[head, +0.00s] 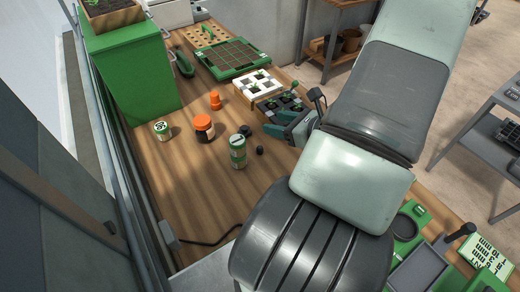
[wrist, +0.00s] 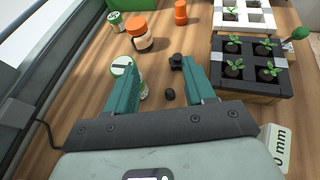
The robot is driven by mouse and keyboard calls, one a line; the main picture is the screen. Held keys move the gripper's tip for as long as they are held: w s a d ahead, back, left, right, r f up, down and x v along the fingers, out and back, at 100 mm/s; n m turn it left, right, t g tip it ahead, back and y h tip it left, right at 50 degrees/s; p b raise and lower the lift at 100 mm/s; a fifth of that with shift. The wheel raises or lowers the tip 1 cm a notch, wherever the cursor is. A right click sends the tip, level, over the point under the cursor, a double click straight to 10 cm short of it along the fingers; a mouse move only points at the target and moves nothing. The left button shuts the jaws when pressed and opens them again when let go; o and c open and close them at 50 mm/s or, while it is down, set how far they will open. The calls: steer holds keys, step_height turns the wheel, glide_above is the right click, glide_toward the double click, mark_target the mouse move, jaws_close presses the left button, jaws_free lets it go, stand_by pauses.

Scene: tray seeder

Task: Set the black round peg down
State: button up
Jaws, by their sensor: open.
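Two small black pieces stand on the wooden bench beside a green-and-white can (head: 238,152); I cannot tell for certain which is the black round peg. One, knob-shaped, is behind the can (head: 245,131); in the wrist view this knob-shaped piece (wrist: 176,62) shows close to the right finger. The other, small and rounded (head: 259,150), is right of the can; this rounded piece (wrist: 170,95) appears between the fingers in the wrist view. My gripper (head: 275,122) is open, its jaws (wrist: 157,68) wide apart with nothing held. The left finger partly hides the can.
An orange-capped brown jar (head: 203,127), an orange piece (head: 215,100) and a small white-and-green can (head: 162,130) stand farther left. A black seedling tray (wrist: 252,68) and a white tray (wrist: 245,16) lie to the right.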

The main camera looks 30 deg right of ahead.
steer(key=a+r+n+g+y, duration=0.1)
steer(key=a+r+n+y, duration=0.15)
steer(key=n, duration=0.25)
steer(key=m+g+h, duration=0.5)
steer(key=m+g, duration=0.7)
steer(key=m, duration=1.5)
glide_above(260, 147)
steer(key=f, duration=1)
steer(key=shift+s+d+f, duration=0.15)
steer(key=shift+d+f, duration=0.1)
steer(key=shift+f, duration=0.1)
steer(key=shift+a+f, duration=0.15)
steer(key=shift+f, duration=2.9)
steer(key=shift+c, duration=0.3)
